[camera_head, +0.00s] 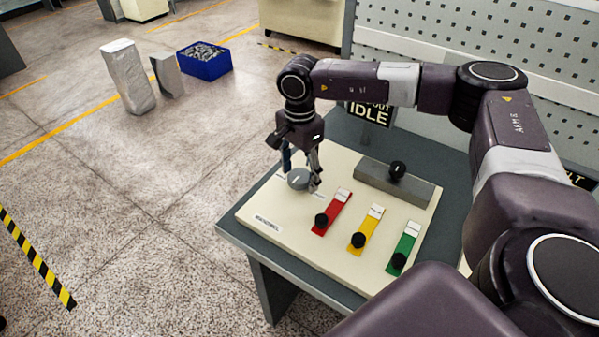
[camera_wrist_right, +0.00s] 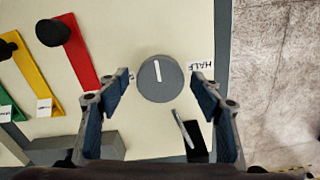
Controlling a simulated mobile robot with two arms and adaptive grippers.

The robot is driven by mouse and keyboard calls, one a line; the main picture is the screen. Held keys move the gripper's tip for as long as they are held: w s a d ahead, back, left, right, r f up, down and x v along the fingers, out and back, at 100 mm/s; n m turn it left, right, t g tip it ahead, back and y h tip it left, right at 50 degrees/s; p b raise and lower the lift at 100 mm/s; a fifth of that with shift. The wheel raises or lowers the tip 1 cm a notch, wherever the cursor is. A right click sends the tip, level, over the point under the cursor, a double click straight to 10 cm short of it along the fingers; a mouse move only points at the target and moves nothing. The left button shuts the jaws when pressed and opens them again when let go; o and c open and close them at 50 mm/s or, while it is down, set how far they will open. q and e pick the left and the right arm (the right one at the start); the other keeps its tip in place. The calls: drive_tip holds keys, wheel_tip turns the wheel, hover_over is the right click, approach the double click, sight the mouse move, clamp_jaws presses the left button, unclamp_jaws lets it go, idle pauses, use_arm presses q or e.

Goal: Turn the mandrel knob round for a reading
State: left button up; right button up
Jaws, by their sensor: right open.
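The mandrel knob (camera_head: 299,179) is a round grey dial on the cream panel (camera_head: 262,208), near a label reading MANDREL. In the right wrist view the knob (camera_wrist_right: 160,79) has a white pointer line toward the top of the picture, slightly left. A HALF label (camera_wrist_right: 201,66) sits to its right. My right gripper (camera_head: 300,172) is open above the knob. In the wrist view its two fingers (camera_wrist_right: 160,80) stand on either side of the knob, with gaps visible; whether they are at knob height is unclear. My left gripper is not in view.
Red (camera_head: 331,212), yellow (camera_head: 366,229) and green (camera_head: 404,247) strips with black knobs lie right of the dial. A grey block (camera_head: 394,184) with a black knob is behind them. An IDLE sign (camera_head: 369,113) stands at the back. A blue crate (camera_head: 205,63) is on the floor.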

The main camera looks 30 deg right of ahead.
drive_tip(key=c, duration=1.2)
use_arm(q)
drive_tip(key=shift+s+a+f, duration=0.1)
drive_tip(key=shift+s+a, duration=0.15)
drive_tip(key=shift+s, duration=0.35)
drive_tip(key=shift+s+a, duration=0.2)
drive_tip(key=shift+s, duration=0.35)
use_arm(e)
drive_tip(key=shift+o, duration=0.2)
